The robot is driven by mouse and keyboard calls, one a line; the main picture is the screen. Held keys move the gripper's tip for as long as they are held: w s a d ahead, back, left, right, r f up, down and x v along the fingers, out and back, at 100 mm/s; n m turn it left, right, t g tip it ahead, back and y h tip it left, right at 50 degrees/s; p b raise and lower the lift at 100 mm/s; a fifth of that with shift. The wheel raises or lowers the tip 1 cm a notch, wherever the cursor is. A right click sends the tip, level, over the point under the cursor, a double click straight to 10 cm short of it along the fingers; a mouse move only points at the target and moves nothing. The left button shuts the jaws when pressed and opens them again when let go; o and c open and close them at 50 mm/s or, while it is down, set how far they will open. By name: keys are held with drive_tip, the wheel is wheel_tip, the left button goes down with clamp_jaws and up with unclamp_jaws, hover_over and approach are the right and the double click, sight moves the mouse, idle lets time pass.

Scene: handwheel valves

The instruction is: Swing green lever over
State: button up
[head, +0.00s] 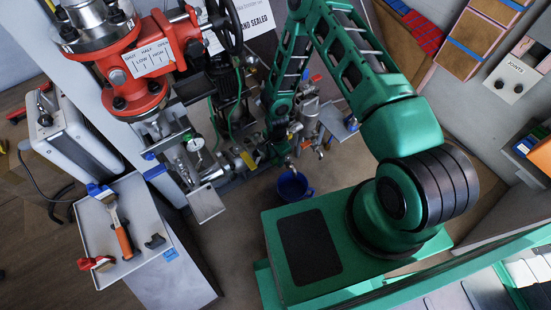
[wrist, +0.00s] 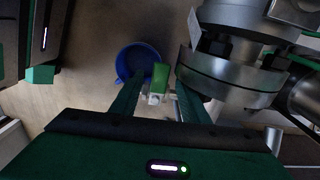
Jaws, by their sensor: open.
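The green lever (wrist: 160,76) shows in the wrist view as a short green grip with a pale fitting at its lower end. My gripper (wrist: 159,88) is open, with one dark green finger on each side of the lever. A gap shows between the lever and each finger, and I cannot tell how far beyond the fingertips it lies. In the head view my gripper (head: 279,131) hangs among the pipework, and I cannot make out the green lever there.
A blue bucket (head: 293,185) stands on the floor below, also in the wrist view (wrist: 127,65). A large steel flange (wrist: 232,78) is close to the right finger. A red valve body (head: 118,60) and a tray of tools (head: 96,235) are at left.

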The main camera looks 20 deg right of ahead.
drive_tip(key=shift+r, duration=2.15)
wheel_tip(320, 180, up, 11)
drive_tip(key=shift+f, duration=0.15)
